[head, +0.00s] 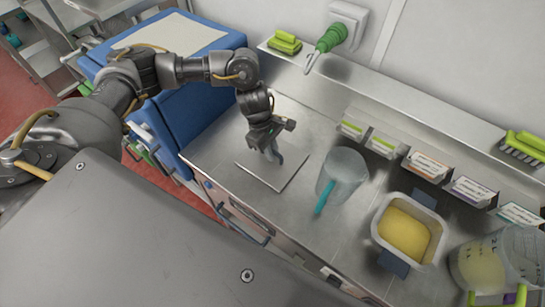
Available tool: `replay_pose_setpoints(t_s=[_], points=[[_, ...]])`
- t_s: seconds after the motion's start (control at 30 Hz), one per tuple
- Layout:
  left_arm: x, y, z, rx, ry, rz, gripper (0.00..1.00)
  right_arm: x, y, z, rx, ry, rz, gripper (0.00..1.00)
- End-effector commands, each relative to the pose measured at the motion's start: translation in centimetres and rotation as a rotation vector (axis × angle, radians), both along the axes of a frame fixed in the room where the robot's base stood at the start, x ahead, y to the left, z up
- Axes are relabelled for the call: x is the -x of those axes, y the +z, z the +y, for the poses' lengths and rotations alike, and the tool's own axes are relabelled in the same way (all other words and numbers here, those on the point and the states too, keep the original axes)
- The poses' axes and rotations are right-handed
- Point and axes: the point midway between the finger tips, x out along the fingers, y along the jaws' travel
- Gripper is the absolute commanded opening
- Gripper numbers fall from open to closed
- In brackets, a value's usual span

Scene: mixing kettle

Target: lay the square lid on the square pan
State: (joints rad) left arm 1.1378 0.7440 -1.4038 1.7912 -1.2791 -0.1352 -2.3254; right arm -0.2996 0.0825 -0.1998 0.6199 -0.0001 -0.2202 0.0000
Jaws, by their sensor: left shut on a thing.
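The square lid (265,175) is a thin flat metal plate on or just above the left part of the steel counter. My left gripper (272,155) points down over it and is shut on it near the middle; the grip point is partly hidden, and I cannot tell whether the lid touches the counter. The square pan (378,230) stands on the counter to the right, open at the top, with yellow contents and dark blue grips on two sides. My right gripper is not in view.
A clear jug (343,168) with a teal handle stands between lid and pan. A larger measuring jug (515,255) is right of the pan. Several labelled boxes (430,163) line the back, below a ledge with green brushes (285,42). A blue box (205,105) stands left.

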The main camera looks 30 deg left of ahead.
Motion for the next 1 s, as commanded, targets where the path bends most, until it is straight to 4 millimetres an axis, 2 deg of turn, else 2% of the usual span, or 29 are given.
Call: replay_pose_setpoints(t_s=[0.5, 0.87, 1.0], points=[[-0.1, 4.8, 0.0, 0.001, 0.001, -0.002, 0.00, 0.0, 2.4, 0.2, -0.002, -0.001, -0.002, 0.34], [-0.1, 5.0, 0.0, 0.001, -0.003, -0.002, 0.00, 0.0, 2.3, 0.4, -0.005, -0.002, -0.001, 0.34], [-0.3, 5.5, -0.8, 0.010, -0.054, -0.013, 0.00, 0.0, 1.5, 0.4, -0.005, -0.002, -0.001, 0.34]])
